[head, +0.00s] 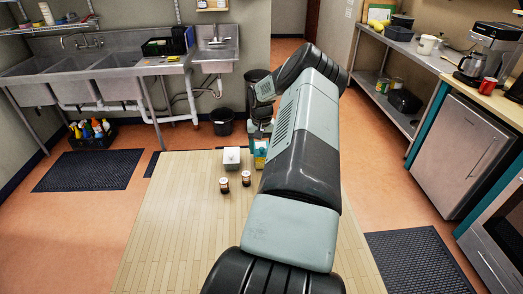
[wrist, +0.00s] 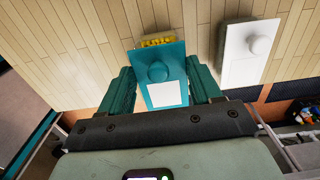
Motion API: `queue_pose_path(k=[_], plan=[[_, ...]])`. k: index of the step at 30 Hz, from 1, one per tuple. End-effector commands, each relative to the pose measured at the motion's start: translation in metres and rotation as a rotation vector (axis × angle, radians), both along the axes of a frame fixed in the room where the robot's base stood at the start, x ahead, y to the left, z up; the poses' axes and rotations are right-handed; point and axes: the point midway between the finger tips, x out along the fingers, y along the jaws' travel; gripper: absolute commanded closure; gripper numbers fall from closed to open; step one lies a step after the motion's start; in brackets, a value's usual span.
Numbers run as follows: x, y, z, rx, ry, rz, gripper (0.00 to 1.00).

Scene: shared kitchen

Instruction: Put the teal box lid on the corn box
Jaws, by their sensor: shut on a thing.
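My gripper (wrist: 162,88) is shut on the teal box lid (wrist: 157,56), which has a round knob and a white patch on it. The yellow corn box (wrist: 145,42) shows just past the lid's far edge in the wrist view, mostly covered by the lid. In the head view the corn box (head: 260,161) stands near the table's far edge, partly behind my arm, with my gripper (head: 260,136) over it. I cannot tell whether the lid touches the box or is just above it.
A white box with a knobbed lid (head: 231,155) stands just left of the corn box; it also shows in the wrist view (wrist: 246,62). Two small jars (head: 224,185) (head: 246,178) stand nearer. The wooden table (head: 170,230) is clear at the left and front.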

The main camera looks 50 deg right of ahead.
Motion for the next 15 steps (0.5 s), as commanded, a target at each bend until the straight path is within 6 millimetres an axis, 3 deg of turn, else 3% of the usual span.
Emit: queue_pose_path(k=[3,15], plan=[[0.000,0.000,-0.015,0.002,0.001,-0.001,0.65],[0.000,0.000,-0.019,0.000,0.000,0.000,0.65]])
